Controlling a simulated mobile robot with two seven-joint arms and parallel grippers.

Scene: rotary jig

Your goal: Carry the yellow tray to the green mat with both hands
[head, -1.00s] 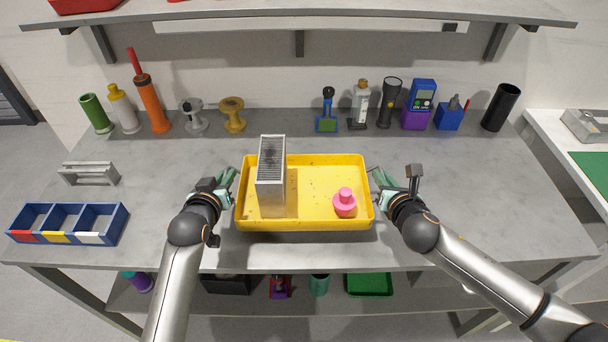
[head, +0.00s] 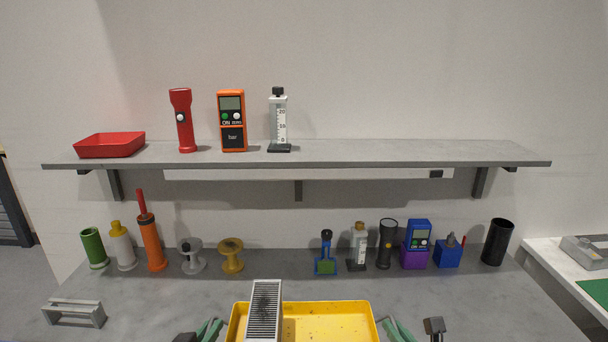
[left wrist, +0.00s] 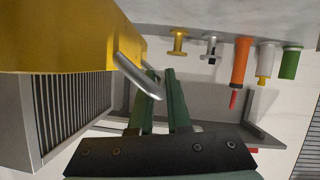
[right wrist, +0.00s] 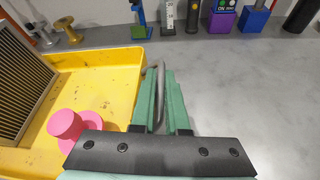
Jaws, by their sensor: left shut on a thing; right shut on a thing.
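The yellow tray (head: 330,318) is at the bottom of the head view, its near part cut off. A grey ribbed block (head: 264,312) stands in its left part. A pink knobbed piece (right wrist: 66,128) is in the tray in the right wrist view. My left gripper (left wrist: 160,88) is shut on the metal handle at the tray's left end. My right gripper (right wrist: 158,82) is shut on the right handle. Both show only partly in the head view. I cannot tell whether the tray touches the bench. The green mat (head: 598,291) shows partly at the far right edge, on a white side table.
Spools, tubes, gauges and a black cylinder (head: 497,242) line the back of the grey bench (head: 420,292). A grey bracket (head: 75,313) lies at left. A wall shelf (head: 330,153) is above. A grey device (head: 585,251) stands behind the mat.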

